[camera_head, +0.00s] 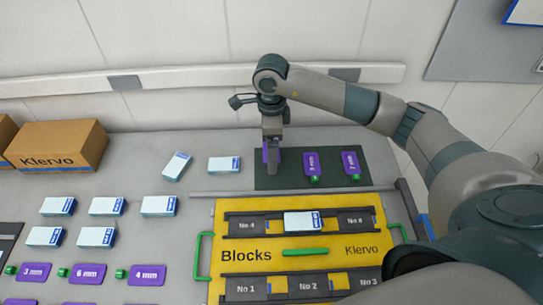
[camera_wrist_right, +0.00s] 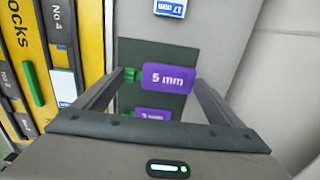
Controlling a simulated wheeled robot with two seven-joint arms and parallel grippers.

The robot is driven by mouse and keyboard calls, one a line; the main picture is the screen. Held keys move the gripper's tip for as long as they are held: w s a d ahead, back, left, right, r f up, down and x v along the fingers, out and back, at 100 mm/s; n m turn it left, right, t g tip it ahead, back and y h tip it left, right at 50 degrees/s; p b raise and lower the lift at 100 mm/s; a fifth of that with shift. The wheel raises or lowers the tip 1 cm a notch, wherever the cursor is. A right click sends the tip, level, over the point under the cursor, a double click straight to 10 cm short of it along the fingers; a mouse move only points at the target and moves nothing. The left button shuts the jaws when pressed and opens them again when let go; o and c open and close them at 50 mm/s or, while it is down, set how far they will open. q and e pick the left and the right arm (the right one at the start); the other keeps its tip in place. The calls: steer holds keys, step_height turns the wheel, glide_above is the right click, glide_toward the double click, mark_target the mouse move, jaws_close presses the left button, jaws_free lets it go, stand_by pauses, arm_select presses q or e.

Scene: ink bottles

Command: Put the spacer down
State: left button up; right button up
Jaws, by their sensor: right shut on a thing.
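A purple spacer (camera_wrist_right: 168,77) marked "5 mm", with a green knob at one end, sits between the fingers of my right gripper (camera_wrist_right: 165,84) in the right wrist view. The gripper is shut on it. In the head view my right gripper (camera_head: 272,140) points down at the left part of a dark green mat (camera_head: 335,181), and a purple part of the spacer (camera_head: 277,158) shows there. I cannot tell whether it touches the mat. Two other purple spacers with green knobs, one on the left (camera_head: 312,164) and one on the right (camera_head: 351,163), lie on the mat. My left gripper is out of view.
White-blue boxes lie left of the mat, one close by (camera_head: 224,164). More purple spacers (camera_head: 90,273) lie at front left. A cardboard box (camera_head: 57,146) stands at back left.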

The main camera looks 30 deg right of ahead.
step_height(320, 180, down, 4)
steer(key=shift+r+b, duration=0.15)
steer(key=shift+b, duration=0.55)
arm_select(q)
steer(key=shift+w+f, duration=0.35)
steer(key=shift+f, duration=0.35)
arm_select(e)
steer(key=shift+f, duration=0.2)
steer(key=shift+f, duration=0.1)
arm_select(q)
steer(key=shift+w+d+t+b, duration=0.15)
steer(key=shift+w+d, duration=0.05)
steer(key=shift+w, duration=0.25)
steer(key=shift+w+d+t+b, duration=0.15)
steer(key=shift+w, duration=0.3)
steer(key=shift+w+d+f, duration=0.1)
arm_select(e)
steer(key=shift+f, duration=0.15)
steer(key=o, duration=0.5)
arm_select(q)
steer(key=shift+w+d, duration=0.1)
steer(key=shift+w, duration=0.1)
